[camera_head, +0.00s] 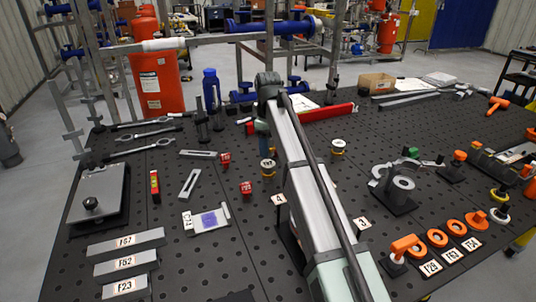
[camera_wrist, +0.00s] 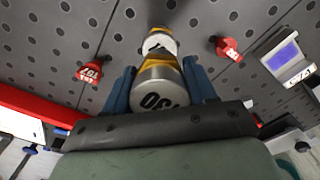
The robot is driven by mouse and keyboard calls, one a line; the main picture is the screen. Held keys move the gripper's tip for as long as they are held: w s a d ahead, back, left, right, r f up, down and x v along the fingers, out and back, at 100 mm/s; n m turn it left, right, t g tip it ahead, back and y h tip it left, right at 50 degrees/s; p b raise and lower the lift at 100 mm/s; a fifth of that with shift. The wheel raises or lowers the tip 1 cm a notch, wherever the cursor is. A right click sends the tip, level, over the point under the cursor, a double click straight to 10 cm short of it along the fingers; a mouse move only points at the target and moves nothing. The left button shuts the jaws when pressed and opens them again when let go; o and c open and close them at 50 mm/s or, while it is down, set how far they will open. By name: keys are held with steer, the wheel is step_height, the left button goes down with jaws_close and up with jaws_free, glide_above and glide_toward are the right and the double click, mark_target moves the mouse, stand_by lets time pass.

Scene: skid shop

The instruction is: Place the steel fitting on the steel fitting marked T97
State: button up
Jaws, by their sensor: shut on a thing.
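My gripper (camera_wrist: 162,88) has blue fingers closed on the sides of a steel fitting (camera_wrist: 158,80), a silver cylinder with a yellow band and a dark mark on its end, upside down in the wrist view. Beyond it stands another steel fitting (camera_wrist: 158,44) with a pale top and yellow band, partly hidden by the held one. I cannot tell whether the two touch, nor read a mark on the far one. In the head view a yellow-banded fitting (camera_head: 267,172) shows below my gripper, and another (camera_head: 338,147) stands apart to the right of my arm.
Two small red marked blocks (camera_head: 246,188) (camera_head: 225,158) stand left of the fittings. A grey plate with a purple patch (camera_head: 209,220) lies nearer. A long red bar (camera_head: 328,112) lies behind. Orange rings (camera_head: 437,238) and a dark stand (camera_head: 396,190) are at right. The black perforated table is otherwise open between things.

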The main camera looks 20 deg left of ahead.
steer(key=shift+f, duration=1.75)
steer(key=shift+f, duration=0.2)
steer(key=o, duration=1.2)
steer(key=shift+c, duration=0.2)
step_height(320, 180, up, 12)
steer(key=shift+r, duration=0.2)
